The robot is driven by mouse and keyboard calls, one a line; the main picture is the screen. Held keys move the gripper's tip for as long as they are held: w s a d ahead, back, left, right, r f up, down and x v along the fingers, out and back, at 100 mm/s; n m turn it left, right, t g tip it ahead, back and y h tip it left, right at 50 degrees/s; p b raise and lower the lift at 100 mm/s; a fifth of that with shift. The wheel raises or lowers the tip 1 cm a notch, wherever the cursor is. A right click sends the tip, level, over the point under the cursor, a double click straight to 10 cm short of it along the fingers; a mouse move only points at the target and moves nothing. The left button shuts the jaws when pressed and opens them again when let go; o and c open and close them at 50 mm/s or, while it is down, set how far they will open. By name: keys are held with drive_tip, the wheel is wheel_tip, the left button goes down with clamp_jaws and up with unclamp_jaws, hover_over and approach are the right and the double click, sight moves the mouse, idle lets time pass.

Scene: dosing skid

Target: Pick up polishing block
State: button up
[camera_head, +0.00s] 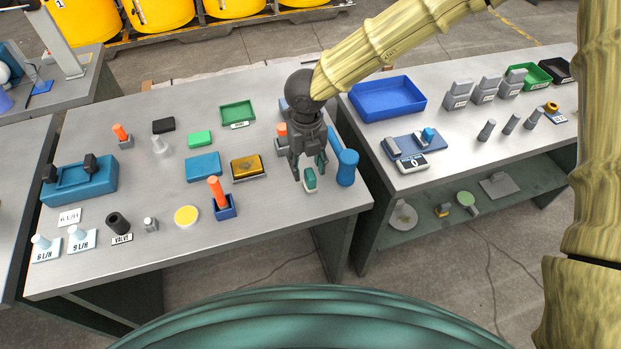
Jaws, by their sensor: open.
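A small block with a teal-green body and a pale end (310,183), which looks like the polishing block, is near the right front edge of the middle bench (270,208). My dark gripper (309,171) points down over it, open, with its fingers around or just above the block's upper part. The fingers hide some of the block, and I cannot tell whether they touch it.
A blue cylindrical object (347,168) stands close right of my gripper. An orange-handled tool in a blue holder (224,206) and a yellow-brown block (247,166) are to the left. A blue tray (388,97) sits on the right bench.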

sight(310, 173)
drive_tip(key=shift+s+d+f, duration=0.1)
drive_tip(key=shift+s, duration=0.1)
drive_tip(key=shift+s+d+f, duration=0.1)
drive_tip(key=shift+f, duration=0.25)
drive_tip(key=shift+d+f+p, duration=0.15)
drive_tip(key=shift+f+p, duration=0.35)
drive_tip(key=shift+f, duration=1.45)
clamp_jaws()
